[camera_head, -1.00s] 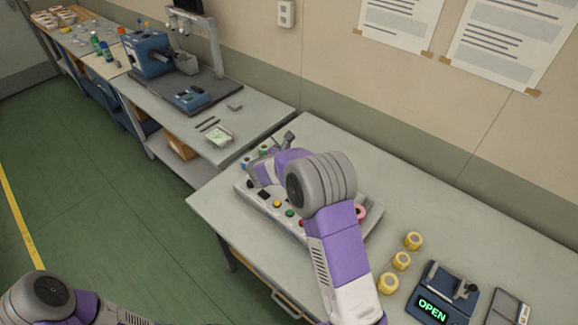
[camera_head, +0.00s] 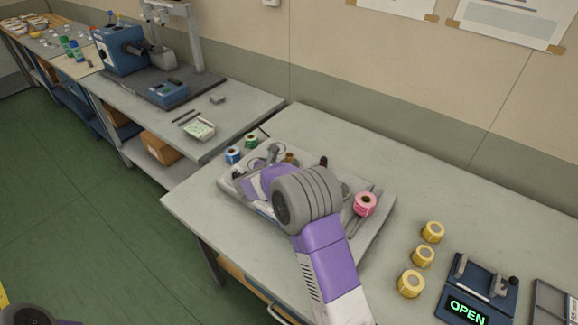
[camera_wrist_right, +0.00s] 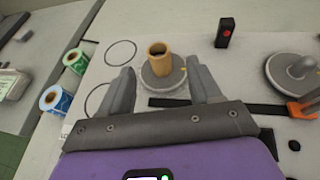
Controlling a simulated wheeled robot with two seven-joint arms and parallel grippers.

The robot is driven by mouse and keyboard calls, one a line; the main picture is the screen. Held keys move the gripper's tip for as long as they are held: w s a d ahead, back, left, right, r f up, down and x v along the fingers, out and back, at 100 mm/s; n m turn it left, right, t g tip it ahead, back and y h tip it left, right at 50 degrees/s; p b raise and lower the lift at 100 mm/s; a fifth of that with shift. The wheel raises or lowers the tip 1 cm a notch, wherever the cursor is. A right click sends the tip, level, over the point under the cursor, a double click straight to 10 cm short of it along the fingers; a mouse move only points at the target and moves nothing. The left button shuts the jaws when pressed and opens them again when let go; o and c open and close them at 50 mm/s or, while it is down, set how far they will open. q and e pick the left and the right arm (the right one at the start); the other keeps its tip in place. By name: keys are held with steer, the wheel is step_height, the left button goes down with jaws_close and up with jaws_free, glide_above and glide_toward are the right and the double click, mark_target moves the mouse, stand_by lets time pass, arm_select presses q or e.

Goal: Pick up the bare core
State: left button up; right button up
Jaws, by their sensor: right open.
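The bare core (camera_wrist_right: 159,60) is a short tan tube. In the right wrist view it stands upright on a round grey disc (camera_wrist_right: 177,81). In the head view a small brown piece just beyond my right gripper appears to be the core (camera_head: 291,158). My right gripper (camera_wrist_right: 162,86) is open, with one grey finger on each side of the disc's near part. The core lies ahead of and between the fingertips; no contact shows. In the head view my right gripper (camera_head: 273,154) is over the pale board, partly hidden by my wrist. My left gripper is out of view.
Blue (camera_wrist_right: 55,99) and green (camera_wrist_right: 76,61) label rolls stand left of the core. A black block with a red button (camera_wrist_right: 225,33) and a spindle disc (camera_wrist_right: 292,71) stand to the right. A pink roll (camera_head: 365,204), yellow rolls (camera_head: 423,256) and an OPEN-display device (camera_head: 483,290) are farther right.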

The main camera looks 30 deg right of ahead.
mark_target(287, 160)
steer(key=x, duration=0.3)
steer(key=b+x, duration=0.1)
steer(key=x, duration=0.3)
steer(key=shift+a+f, duration=0.2)
steer(key=shift+f, duration=0.05)
steer(key=c, duration=1)
